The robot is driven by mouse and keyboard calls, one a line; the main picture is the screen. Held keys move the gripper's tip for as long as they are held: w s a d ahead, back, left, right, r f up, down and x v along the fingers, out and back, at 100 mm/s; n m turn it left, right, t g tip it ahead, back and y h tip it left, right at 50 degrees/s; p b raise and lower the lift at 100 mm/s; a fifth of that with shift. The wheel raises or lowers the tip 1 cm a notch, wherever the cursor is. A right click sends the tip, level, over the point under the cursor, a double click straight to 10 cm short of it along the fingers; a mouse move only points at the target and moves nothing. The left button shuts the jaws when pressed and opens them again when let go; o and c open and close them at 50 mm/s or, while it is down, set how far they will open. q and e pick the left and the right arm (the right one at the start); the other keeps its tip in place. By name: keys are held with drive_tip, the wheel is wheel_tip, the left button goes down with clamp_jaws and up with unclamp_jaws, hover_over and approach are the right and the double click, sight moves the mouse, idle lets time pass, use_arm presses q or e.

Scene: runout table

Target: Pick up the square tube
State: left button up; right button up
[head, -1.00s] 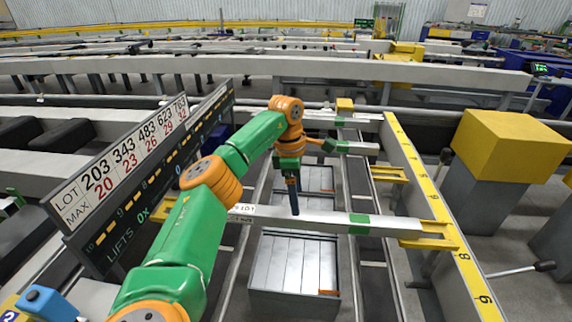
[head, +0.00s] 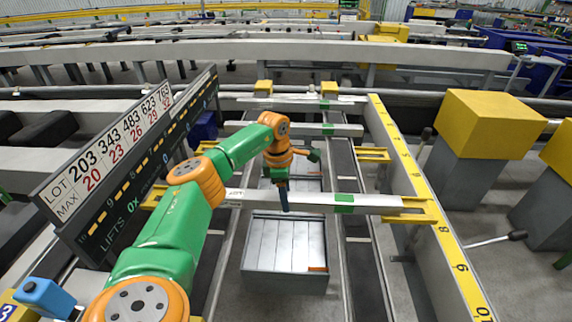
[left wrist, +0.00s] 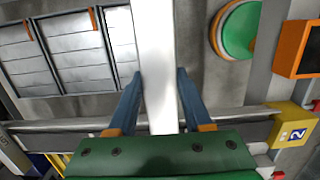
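The square tube (head: 377,204) is a long pale tube with a green band, lying crosswise over the runout. Its right end rests at a yellow bracket (head: 412,218). My left gripper (head: 285,208) points down at the tube, left of the green band, with a dark finger in front of its near side. In the left wrist view the tube (left wrist: 154,60) runs between the two blue fingers (left wrist: 159,75). The fingertips are right beside its two edges; whether they press on it is not clear. My right gripper is not in view.
More banded tubes (head: 340,130) lie farther back. A grey bin (head: 285,284) with flat metal pieces sits below and in front of the tube. A lot board (head: 135,165) stands at left, a yellow numbered rail (head: 425,205) at right, and yellow-topped blocks (head: 488,125) beyond it.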

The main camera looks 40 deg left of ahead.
use_arm(q)
clamp_jaws()
drive_tip(key=shift+w, duration=0.1)
idle(1.0)
